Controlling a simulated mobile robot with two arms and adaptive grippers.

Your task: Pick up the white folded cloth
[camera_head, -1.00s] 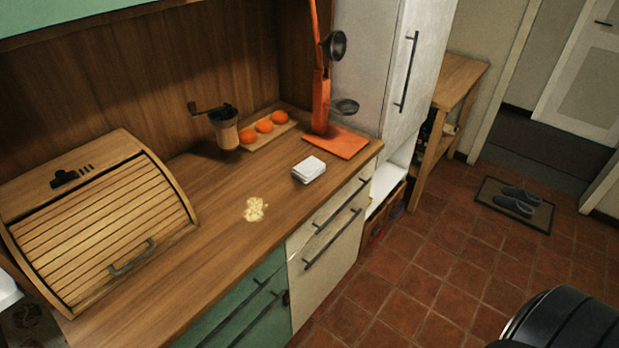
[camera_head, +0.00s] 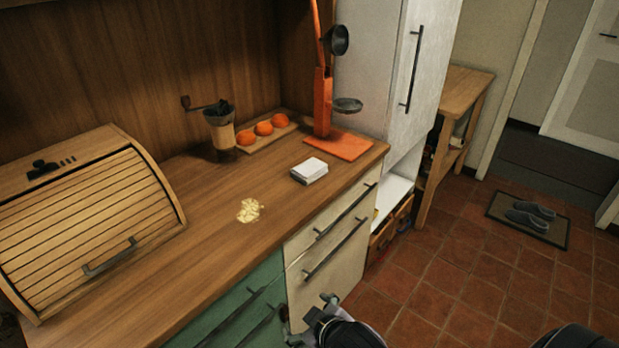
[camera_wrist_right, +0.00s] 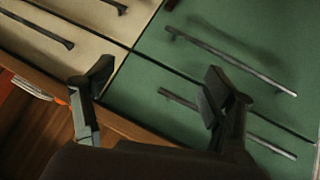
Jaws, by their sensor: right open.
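The white folded cloth (camera_head: 309,169) lies flat on the wooden counter, near its front edge, in the head view. It is a small, thick, squarish stack. My right gripper (camera_head: 309,321) is low at the bottom of the head view, in front of the drawers and below the counter top, well apart from the cloth. In the right wrist view my right gripper (camera_wrist_right: 157,84) is open and empty, with its two fingers spread before the cream and green drawer fronts. A small pale shape at that view's left edge is too unclear to name. My left gripper is not in view.
An orange stand (camera_head: 339,144) with hanging utensils is behind the cloth. Oranges on a board (camera_head: 271,137), a grinder (camera_head: 219,129) and a bread box (camera_head: 88,215) stand farther left. Yellowish crumbs (camera_head: 249,210) lie left of the cloth. Drawer handles (camera_head: 336,249) stick out below the counter.

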